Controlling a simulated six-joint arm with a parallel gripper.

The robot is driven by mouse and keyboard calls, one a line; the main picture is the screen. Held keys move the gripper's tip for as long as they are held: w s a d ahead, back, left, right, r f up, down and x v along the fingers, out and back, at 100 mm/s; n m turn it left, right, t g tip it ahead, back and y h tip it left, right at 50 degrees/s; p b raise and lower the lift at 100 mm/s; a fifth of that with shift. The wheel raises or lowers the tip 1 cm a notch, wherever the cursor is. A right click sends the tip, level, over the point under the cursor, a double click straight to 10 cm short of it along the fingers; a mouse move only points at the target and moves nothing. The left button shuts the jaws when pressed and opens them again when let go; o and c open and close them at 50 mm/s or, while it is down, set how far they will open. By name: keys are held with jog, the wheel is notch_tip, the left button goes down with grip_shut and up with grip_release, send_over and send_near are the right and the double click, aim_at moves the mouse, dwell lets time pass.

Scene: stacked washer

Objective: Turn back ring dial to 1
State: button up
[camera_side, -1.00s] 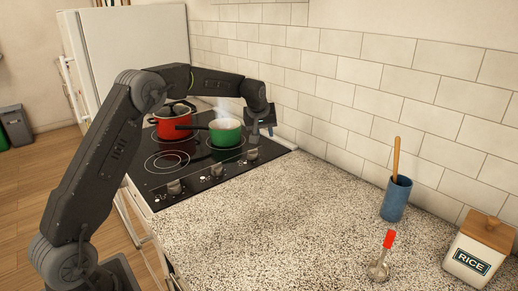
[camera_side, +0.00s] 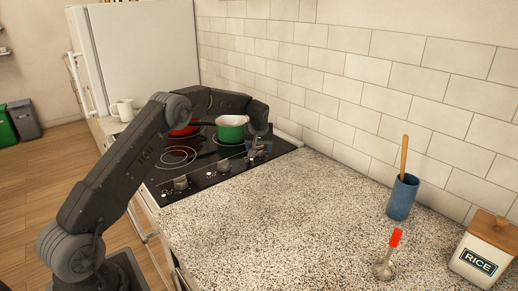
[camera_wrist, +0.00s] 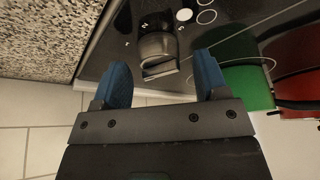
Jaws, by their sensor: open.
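The black hob (camera_side: 205,172) has a row of metal dials along its counter side: one (camera_side: 181,183) at the left, one (camera_side: 223,166) in the middle, and one at the right mostly hidden by my gripper (camera_side: 258,148). In the wrist view a silver-grey dial (camera_wrist: 158,48) lies ahead of and between the blue fingertips of my gripper (camera_wrist: 162,65). The fingers are apart and there is a visible gap on each side of the dial. I cannot read the dial's setting or tell whether a finger touches it.
A green pot (camera_side: 231,132) stands on the hob close behind my gripper. A red pot (camera_side: 185,131) is partly hidden by my arm. The tiled wall (camera_side: 330,90) is close at the right. The speckled counter (camera_side: 290,210) in front is mostly clear.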

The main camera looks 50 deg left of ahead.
jog(key=shift+w+a+f, duration=0.15)
jog(key=shift+a+f, duration=0.05)
jog(key=shift+f, duration=0.4)
jog(key=c, duration=0.9)
jog(key=m+t+h, duration=0.1)
jog(key=m, duration=0.2)
jog(key=shift+m, duration=0.4)
jog(key=shift+a+m+t+h, duration=0.15)
jog(key=shift+m+h, duration=0.3)
jog(key=shift+m, duration=0.65)
jog(key=shift+d+m+t+h, duration=0.15)
jog(key=shift+m+h, duration=0.3)
jog(key=shift+m, duration=0.65)
jog(key=shift+a, duration=0.1)
jog(key=shift+r, duration=0.1)
